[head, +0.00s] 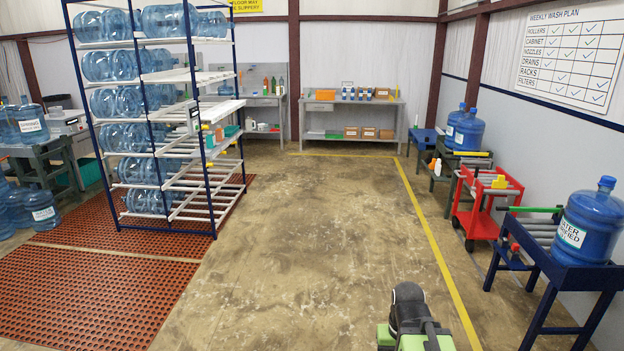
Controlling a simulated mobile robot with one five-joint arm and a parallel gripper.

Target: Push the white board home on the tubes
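A tall blue-framed rack (209,190) stands at the left, with white tubes (190,172) forming its sloping shelves. A flat white board (222,110) lies at about mid-height on the rack's right side and seems to jut out past the blue post. How far it sits on the tubes cannot be told from here. A black and green part of my arm shows at the bottom, well apart from the rack on the open floor. My gripper's fingers do not show.
Blue jugs (112,104) fill the rack's left side. Red mats (95,300) lie below and in front. The middle floor is clear up to a back bench (352,103). A red cart (485,205) and a blue stand (575,275) with a jug (590,222) line the right wall.

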